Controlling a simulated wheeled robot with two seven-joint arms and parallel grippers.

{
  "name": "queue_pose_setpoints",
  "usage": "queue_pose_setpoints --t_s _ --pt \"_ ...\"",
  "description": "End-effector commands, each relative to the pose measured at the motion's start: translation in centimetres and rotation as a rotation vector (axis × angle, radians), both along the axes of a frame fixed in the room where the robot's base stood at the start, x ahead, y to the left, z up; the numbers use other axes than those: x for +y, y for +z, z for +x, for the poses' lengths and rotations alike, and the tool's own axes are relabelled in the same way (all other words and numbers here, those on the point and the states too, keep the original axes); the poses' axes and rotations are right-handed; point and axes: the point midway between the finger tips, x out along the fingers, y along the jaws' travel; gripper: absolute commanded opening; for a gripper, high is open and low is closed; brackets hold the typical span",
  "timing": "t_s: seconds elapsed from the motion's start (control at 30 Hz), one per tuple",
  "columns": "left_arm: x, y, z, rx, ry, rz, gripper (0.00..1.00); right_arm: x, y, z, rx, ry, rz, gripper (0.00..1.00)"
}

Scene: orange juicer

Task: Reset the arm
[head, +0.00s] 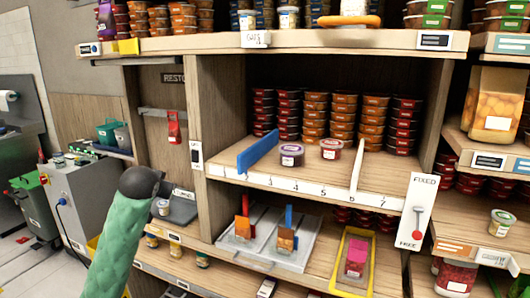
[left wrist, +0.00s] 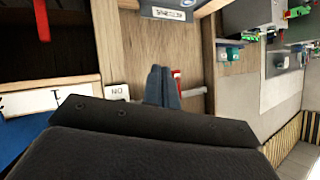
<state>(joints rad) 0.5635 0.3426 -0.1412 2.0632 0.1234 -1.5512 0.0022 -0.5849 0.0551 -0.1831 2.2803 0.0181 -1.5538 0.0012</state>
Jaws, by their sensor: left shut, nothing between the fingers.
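My left gripper (left wrist: 161,72) shows in the left wrist view with its two grey-blue fingers together and nothing between them. The fingers lie in front of a wooden panel, beside a red tag (left wrist: 178,82) on a metal bar; whether they touch anything I cannot tell. In the head view a green-sleeved arm of mine with a dark rounded end rises from the lower left, in front of the lower shelf; its fingers cannot be made out there. My right gripper is in neither view.
A shelf unit has a blue divider (head: 258,152), a white divider (head: 357,172) and two jars between them, with stacked tubs behind. Below are sloped grey trays and a yellow tray (head: 335,283). A FIXED/FREE lever panel (head: 416,195) is at right. Floor shows at far left.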

Motion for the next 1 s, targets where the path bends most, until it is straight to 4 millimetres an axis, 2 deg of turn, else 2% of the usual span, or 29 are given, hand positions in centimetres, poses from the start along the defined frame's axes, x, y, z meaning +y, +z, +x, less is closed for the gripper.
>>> queue_pose_setpoints --t_s 0.03,0.1,0.27,0.57,1.0 --pt "-0.9 -2.1 -1.0 0.019 -0.005 -0.003 0.00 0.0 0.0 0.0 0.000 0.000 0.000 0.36" --pt "-1.8 -4.7 -2.4 0.041 -0.008 -0.003 0.00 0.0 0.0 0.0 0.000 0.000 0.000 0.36" --pt "-3.9 -10.3 -5.7 0.097 -0.016 -0.014 0.00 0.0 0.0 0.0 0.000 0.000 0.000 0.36" --pt "-7.5 -20.3 -13.0 0.220 -0.039 -0.053 0.00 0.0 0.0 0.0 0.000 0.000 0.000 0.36" --pt "-12.0 -34.1 -25.6 0.462 -0.065 -0.146 0.00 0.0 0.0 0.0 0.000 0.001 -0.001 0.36"
